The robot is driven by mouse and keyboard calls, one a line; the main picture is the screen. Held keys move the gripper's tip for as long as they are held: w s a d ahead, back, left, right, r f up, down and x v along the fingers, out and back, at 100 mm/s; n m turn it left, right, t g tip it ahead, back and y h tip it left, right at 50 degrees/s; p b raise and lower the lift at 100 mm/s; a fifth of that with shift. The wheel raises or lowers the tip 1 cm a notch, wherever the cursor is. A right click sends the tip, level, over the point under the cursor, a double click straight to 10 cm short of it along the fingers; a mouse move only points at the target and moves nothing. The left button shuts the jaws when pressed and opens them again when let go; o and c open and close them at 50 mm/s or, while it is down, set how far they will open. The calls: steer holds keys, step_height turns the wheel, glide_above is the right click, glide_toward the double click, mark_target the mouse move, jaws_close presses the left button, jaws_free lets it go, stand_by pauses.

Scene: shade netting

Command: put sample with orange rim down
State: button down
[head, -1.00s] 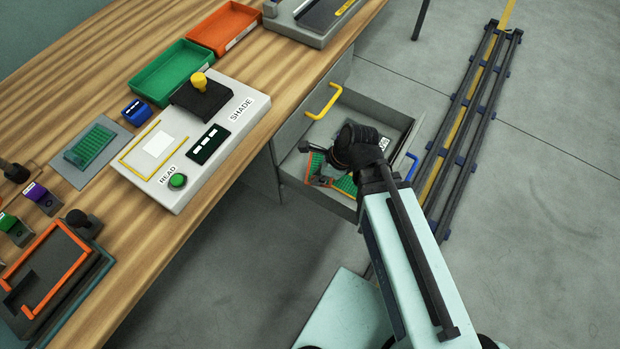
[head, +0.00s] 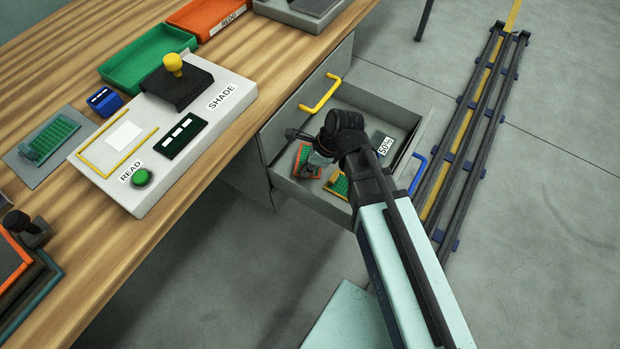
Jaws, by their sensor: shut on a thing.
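The sample with the orange rim (head: 302,164) has a green mesh and sits at the left of the open grey drawer (head: 281,186). My gripper (head: 316,160) is over the drawer, shut on this sample, and partly covers it. I cannot tell whether the sample touches the drawer floor. A second green sample with a yellow-orange rim (head: 338,186) lies in the drawer to the right, partly hidden by my arm.
A card marked 50% (head: 384,146) is in the drawer's right part. The shade reader (head: 150,188), green tray (head: 140,62) and orange tray (head: 207,20) stand on the wooden bench (head: 60,60).

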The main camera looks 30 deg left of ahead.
steer(key=shift+f+b, duration=1.95)
steer(key=shift+f, duration=0.2)
steer(key=shift+r, duration=0.1)
steer(key=c, duration=1.1)
jaws_free()
steer(key=shift+c, duration=0.2)
steer(key=p+v, duration=0.2)
steer(key=v, duration=1)
steer(key=shift+p, duration=0.3)
